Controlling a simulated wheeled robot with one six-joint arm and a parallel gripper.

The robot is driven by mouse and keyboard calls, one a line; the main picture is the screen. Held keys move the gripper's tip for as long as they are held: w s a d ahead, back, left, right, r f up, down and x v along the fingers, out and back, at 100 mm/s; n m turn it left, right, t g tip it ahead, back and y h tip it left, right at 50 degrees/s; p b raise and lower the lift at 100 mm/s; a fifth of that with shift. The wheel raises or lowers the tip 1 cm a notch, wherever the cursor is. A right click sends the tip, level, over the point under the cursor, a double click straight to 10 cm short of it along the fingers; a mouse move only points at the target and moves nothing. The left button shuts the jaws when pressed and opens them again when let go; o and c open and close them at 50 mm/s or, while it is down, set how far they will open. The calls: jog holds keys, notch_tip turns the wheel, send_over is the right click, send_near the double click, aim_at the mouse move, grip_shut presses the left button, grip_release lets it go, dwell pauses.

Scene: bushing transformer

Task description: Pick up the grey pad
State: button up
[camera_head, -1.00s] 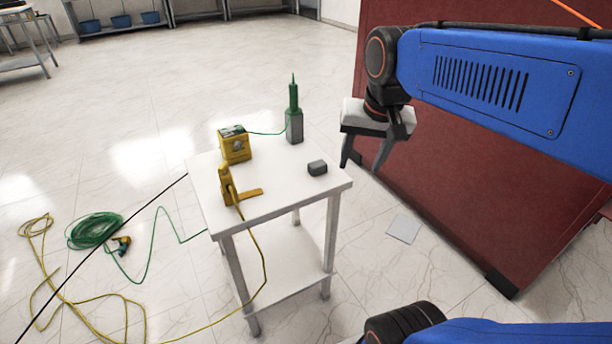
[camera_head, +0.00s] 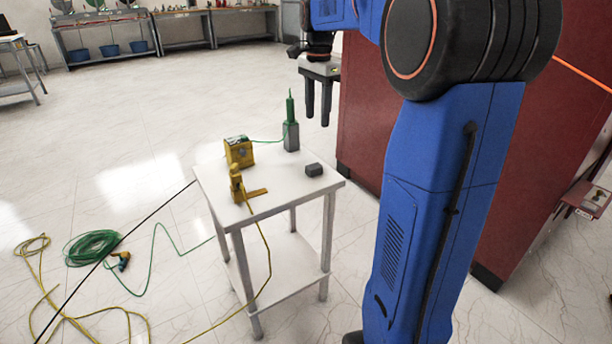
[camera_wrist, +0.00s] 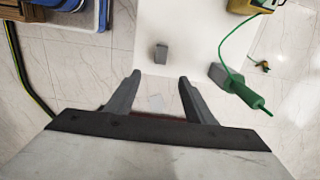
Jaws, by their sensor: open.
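A small dark grey block (camera_head: 314,170), the likely grey pad, lies on the white table near its right edge. It also shows in the wrist view (camera_wrist: 161,53), beyond the fingertips and roughly centred between them. My gripper (camera_head: 318,120) hangs above and slightly right of the block, fingers pointing down. In the wrist view my gripper (camera_wrist: 160,77) is open and empty, its two fingers well apart. A pale flat square (camera_wrist: 157,101) shows faintly on the floor between the fingers. The gripper is clear of the block.
A dark red cabinet (camera_head: 362,130) stands to the right. Green and yellow cables (camera_head: 92,248) lie on the floor at left.

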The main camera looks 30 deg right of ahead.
aim_at(315, 166)
notch_tip(315, 166, down, 17)
jog(key=shift+w+a+f, duration=0.1)
jog(key=shift+w+f, duration=0.05)
jog(key=shift+f, duration=0.05)
jog(key=c, duration=1.1)
